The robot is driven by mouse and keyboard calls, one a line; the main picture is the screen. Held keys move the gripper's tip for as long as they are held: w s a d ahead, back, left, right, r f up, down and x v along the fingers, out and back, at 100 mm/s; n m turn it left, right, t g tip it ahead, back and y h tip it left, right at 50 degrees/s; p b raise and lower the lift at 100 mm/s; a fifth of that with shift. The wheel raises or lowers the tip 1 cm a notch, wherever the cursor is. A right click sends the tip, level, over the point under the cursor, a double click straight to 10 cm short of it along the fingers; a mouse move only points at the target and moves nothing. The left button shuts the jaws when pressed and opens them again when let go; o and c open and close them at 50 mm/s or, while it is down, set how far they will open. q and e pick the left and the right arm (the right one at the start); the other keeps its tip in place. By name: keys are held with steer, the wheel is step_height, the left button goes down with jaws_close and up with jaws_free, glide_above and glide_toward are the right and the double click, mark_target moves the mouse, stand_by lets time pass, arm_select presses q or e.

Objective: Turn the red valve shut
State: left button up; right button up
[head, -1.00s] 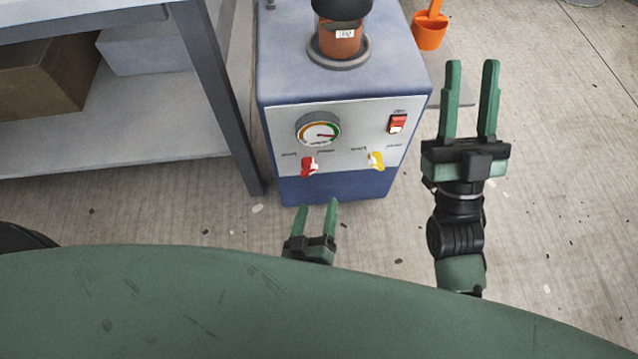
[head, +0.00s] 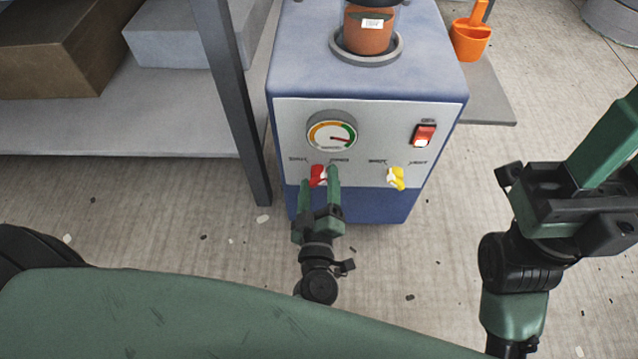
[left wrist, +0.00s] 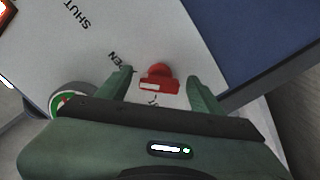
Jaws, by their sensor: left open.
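The red valve (head: 318,176) is on the pale front panel of a blue machine (head: 352,207), below a round gauge. My left gripper (head: 319,180) is open, with its fingers either side of the valve's handle. In the left wrist view the red valve (left wrist: 158,80), with a white mark on it, sits between the two open fingers (left wrist: 163,82), with gaps at both sides. A partly covered label ending in "PEN" is close to it, and "SHUT" reads farther off. My right gripper (head: 590,185) is at the right edge, partly out of frame, away from the machine.
A yellow valve (head: 396,178) and a red switch (head: 423,134) are right of the red valve; the gauge (head: 332,134) is above it. A shelf with boxes (head: 60,45) and its dark post (head: 232,100) stand left. An orange scoop container (head: 470,38) is behind right.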

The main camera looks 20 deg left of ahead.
arm_select(q)
steer(key=shift+w, duration=0.2)
steer(key=c, duration=1.4)
